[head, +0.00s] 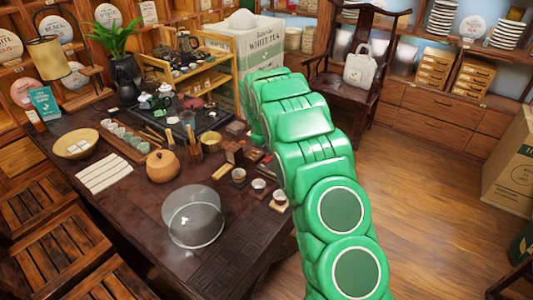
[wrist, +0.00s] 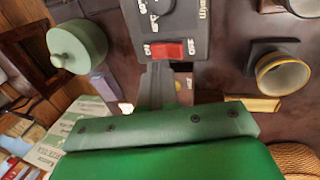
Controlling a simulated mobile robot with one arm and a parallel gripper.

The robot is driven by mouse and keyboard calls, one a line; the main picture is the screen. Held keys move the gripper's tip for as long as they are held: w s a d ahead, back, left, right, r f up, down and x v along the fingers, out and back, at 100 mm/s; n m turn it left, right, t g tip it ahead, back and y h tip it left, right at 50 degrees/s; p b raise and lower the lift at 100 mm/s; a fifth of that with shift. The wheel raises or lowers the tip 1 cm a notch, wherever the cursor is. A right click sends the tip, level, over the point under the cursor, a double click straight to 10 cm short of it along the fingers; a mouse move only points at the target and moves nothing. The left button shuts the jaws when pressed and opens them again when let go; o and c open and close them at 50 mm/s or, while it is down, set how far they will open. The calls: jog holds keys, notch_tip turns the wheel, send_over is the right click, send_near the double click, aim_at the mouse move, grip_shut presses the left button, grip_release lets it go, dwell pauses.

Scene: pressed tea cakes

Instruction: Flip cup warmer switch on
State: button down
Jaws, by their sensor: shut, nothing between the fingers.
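The cup warmer (wrist: 184,18), a dark grey panel, is at the top centre of the wrist view. It has a dial (wrist: 157,4) and a red rocker switch (wrist: 168,49) with white markings on either side. I cannot tell which side of the rocker is pressed. My gripper (wrist: 157,70) is shut and empty, its dark fingers pointing at the warmer's edge just below the switch. I cannot tell whether the tips touch it. In the head view, my green arm hides the gripper, and I cannot make out the warmer.
Around the warmer are a pale green lidded jar (wrist: 77,46) on the left and a cup (wrist: 283,74) on the right. The crowded dark table (head: 135,215) also holds a clear dome (head: 193,217) and a clay pot (head: 162,166). Wood floor (head: 420,190) lies open to the right.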

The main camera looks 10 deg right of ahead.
aim_at(265, 161)
notch_tip(265, 161, up, 10)
jog(key=shift+s+a, duration=0.3)
jog(key=shift+s, duration=0.05)
jog(key=shift+r, duration=0.1)
